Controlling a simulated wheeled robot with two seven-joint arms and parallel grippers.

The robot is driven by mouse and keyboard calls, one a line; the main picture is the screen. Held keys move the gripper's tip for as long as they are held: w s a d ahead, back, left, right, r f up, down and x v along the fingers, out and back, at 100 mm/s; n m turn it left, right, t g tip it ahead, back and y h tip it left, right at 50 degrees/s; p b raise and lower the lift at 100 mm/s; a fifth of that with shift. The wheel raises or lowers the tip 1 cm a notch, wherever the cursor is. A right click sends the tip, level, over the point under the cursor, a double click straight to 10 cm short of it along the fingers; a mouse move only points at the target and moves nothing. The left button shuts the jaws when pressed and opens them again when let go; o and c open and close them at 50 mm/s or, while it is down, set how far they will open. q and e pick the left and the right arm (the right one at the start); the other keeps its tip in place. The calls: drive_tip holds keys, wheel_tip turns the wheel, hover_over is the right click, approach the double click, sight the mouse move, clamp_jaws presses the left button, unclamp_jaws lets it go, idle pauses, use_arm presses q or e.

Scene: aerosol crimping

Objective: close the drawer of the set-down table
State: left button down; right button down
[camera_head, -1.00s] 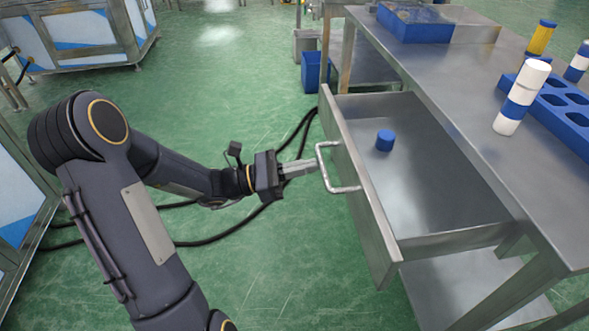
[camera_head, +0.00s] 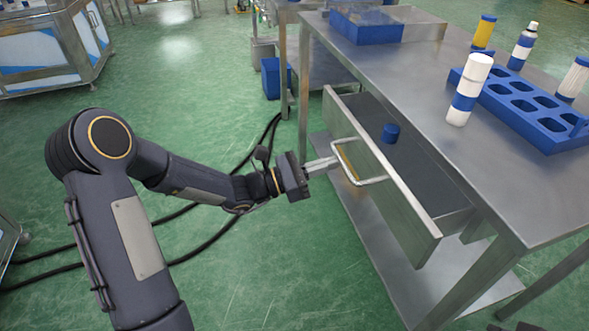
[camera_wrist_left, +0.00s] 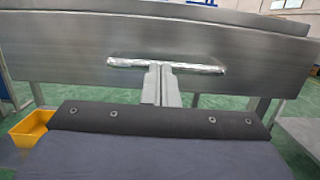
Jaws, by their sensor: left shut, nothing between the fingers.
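The drawer (camera_head: 400,200) of the steel set-down table (camera_head: 415,85) is partly open in the head view. The drawer front carries a bar handle (camera_head: 372,181), which also shows in the left wrist view (camera_wrist_left: 200,67). My left gripper (camera_head: 333,161) is shut and empty, its fingertips at the handle on the drawer's outer side. In the left wrist view its fingers (camera_wrist_left: 161,72) reach the handle bar; whether they touch it I cannot tell. My right gripper is not in view.
On the tabletop stand a white-and-blue can (camera_head: 468,90), a blue rack (camera_head: 525,108) with holes, other cans and a blue tray (camera_head: 368,27). A blue bin (camera_head: 272,77) stands on the floor behind. Black cables (camera_head: 215,235) lie on the green floor.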

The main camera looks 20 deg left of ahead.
sight(358, 159)
use_arm(q)
drive_tip(key=x, duration=0.3)
drive_tip(key=f+x, duration=0.1)
drive_tip(key=x, duration=0.2)
drive_tip(key=f+x, duration=0.1)
drive_tip(key=x, duration=0.3)
drive_tip(key=shift+w+d, duration=0.2)
drive_tip(key=shift+w+d+r, duration=0.1)
drive_tip(key=shift+r, duration=0.1)
